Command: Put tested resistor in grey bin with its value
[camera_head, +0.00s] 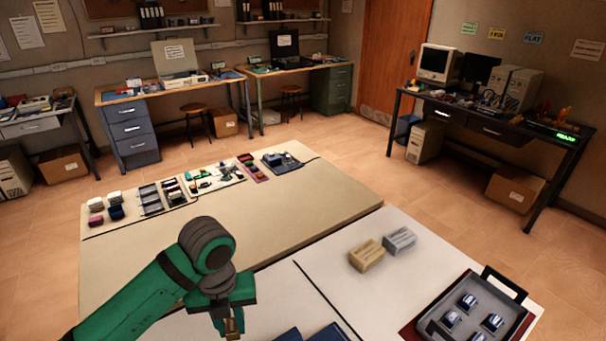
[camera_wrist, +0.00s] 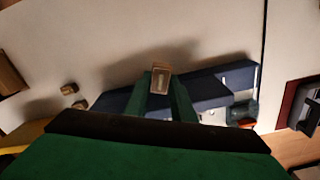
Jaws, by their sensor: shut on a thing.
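My gripper (camera_head: 230,322) is low at the bottom of the head view. In the wrist view, its green fingers (camera_wrist: 166,96) are shut on a small tan-brown piece with a pale face (camera_wrist: 160,80). This may be the resistor; I cannot read a value on it. A dark blue block-like thing (camera_wrist: 215,92) lies below and behind the fingers; its blue top also shows at the bottom edge of the head view (camera_head: 322,335). A grey box (camera_head: 400,240) stands on the white table, but I cannot tell whether it is the grey bin.
A tan box (camera_head: 366,255) stands beside the grey box. A grey tray (camera_head: 437,318) with several blue and silver parts sits at the right. Two small brown blocks (camera_wrist: 70,89) lie left of the fingers. The beige table (camera_head: 290,205) has a clear middle.

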